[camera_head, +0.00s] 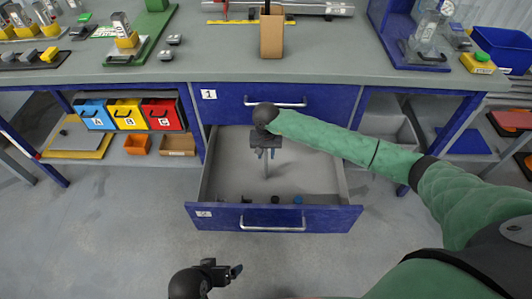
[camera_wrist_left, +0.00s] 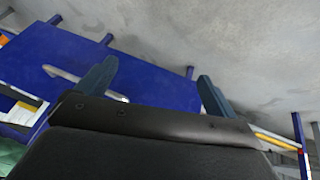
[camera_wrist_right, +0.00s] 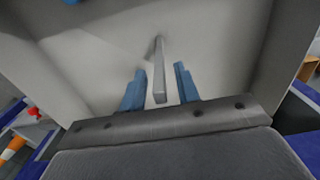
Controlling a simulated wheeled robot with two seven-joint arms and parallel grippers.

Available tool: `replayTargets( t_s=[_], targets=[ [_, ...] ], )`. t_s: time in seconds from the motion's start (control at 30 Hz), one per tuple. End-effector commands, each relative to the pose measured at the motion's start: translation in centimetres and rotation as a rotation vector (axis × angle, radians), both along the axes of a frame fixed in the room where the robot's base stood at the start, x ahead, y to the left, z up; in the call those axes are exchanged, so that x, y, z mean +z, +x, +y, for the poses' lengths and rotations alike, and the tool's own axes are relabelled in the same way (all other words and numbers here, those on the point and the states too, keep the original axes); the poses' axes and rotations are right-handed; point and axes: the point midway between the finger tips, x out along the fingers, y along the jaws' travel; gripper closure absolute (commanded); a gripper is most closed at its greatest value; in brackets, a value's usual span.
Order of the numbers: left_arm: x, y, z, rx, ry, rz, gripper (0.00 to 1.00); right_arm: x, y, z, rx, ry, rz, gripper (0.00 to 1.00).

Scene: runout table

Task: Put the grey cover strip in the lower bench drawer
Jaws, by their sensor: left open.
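The lower bench drawer (camera_head: 222,217) is pulled open, its grey floor showing. My right gripper (camera_head: 266,152) is over the inside of the drawer, pointing down. In the right wrist view its two blue fingers (camera_wrist_right: 159,88) are apart, with the narrow grey cover strip (camera_wrist_right: 159,70) between them and a gap on each side. The strip (camera_head: 266,168) also shows below the gripper in the head view, inside the drawer walls; I cannot tell whether it fully rests on the floor. My left gripper (camera_head: 226,272) is open and empty, in front of the drawer.
The upper drawer (camera_head: 240,100) is shut. Small dark and blue items lie along the drawer's front inside, such as a blue one (camera_head: 298,200). Blue, yellow and red bins (camera_head: 127,114) stand on the left shelf. A cardboard box (camera_head: 271,35) stands on the bench top (camera_head: 330,62).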

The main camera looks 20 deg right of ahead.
Motion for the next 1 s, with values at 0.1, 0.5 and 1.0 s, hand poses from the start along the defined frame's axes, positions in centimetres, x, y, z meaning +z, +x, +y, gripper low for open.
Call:
replayTargets(
  t_s=[0.1,0.5,1.0],
  targets=[
    [0.3,0.0,0.0,-0.001,0.001,0.005,0.07,0.2,0.0,0.0,0.0,0.0,0.0,0.68],
    [-3.6,0.7,-0.3,0.013,-0.008,-0.031,0.07,6.5,0.1,0.0,0.002,0.0,-0.004,0.68],
    [-7.6,0.9,-0.6,0.027,-0.016,-0.065,0.07,12.2,0.0,0.0,0.0,0.0,0.0,0.68]
  ],
)
